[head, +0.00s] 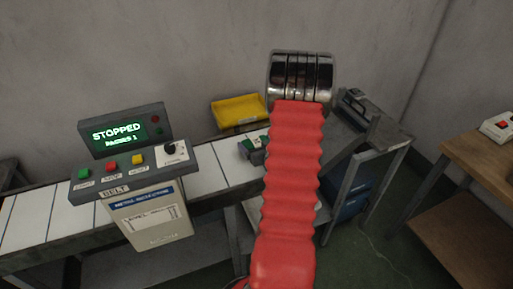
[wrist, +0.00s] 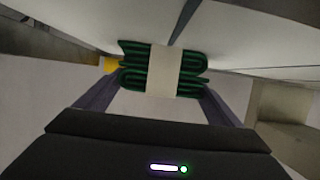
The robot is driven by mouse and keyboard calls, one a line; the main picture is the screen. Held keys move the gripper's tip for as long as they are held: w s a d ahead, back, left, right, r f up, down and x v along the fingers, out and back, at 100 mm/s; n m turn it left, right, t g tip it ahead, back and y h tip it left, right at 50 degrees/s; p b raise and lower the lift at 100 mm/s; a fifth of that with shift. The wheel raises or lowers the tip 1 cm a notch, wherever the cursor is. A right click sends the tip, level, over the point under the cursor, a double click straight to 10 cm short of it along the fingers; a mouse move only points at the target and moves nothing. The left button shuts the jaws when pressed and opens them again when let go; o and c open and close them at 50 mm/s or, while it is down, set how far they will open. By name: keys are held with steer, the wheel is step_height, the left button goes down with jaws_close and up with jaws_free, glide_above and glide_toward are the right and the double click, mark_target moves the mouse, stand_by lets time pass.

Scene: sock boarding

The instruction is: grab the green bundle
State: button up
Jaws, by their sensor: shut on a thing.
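The green bundle (wrist: 190,77) is a stack of folded dark green cloth with a pale paper band around its middle. It fills the space between the fingers of my gripper (wrist: 160,82) in the wrist view, with one finger at each side, and the jaws are shut on it. In the head view a small part of the green bundle (head: 246,143) shows beside my red arm sleeve, over the white belt. The sleeve hides much of my gripper there. I cannot tell whether the bundle touches the belt.
The white slatted belt (head: 206,170) runs along the wall. A control box (head: 130,165) with a screen reading "STOPPED" stands in front of it. A yellow tray (head: 239,110) is behind the belt. A grey metal stand (head: 375,150) is at right, and a wooden table (head: 480,165) farther right.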

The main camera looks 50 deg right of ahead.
mark_target(256, 141)
steer(key=shift+c, duration=0.5)
steer(key=shift+r, duration=0.1)
steer(key=shift+r, duration=4.9)
